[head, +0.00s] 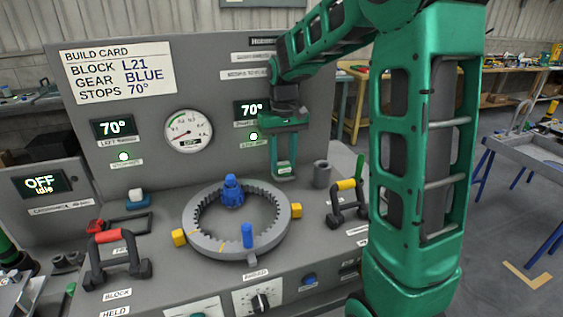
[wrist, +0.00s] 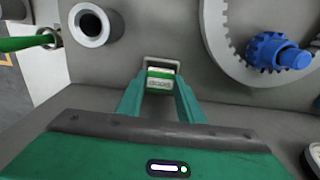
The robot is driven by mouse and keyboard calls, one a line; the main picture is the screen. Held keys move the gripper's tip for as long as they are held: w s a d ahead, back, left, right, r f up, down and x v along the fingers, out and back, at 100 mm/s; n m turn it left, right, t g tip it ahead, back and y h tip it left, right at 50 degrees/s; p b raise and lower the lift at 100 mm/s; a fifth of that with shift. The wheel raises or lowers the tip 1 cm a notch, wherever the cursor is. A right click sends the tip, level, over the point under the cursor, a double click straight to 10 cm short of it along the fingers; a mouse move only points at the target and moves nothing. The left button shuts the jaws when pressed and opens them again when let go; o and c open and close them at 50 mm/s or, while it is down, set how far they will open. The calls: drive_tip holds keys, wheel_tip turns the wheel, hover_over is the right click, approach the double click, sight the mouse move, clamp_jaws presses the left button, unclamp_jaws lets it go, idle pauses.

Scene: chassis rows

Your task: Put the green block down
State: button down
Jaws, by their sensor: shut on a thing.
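The green block (wrist: 160,82), with a white label band, sits between the fingertips of my gripper (wrist: 162,98) in the wrist view. My gripper is shut on it. A small grey frame shows at the block's far side; I cannot tell whether the block is inside it or above it. In the head view my gripper (head: 285,176) points down at the right of the ring, close to the panel, and the block is hard to make out between the fingers.
A grey toothed ring (head: 275,242) with a blue gear (head: 232,190) stands left of my gripper. A grey hollow cylinder (head: 321,174) stands close on the right, also in the wrist view (wrist: 92,26). A yellow-handled clamp (head: 346,200) is nearby. An upright panel (head: 215,75) rises behind.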

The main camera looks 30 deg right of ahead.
sight(284, 164)
drive_tip(key=c, duration=1.2)
unclamp_jaws()
drive_tip(key=shift+f, duration=0.3)
drive_tip(key=shift+r, duration=0.1)
wheel_tip(284, 164, up, 12)
drive_tip(key=shift+r, duration=0.1)
drive_tip(key=shift+s, duration=0.1)
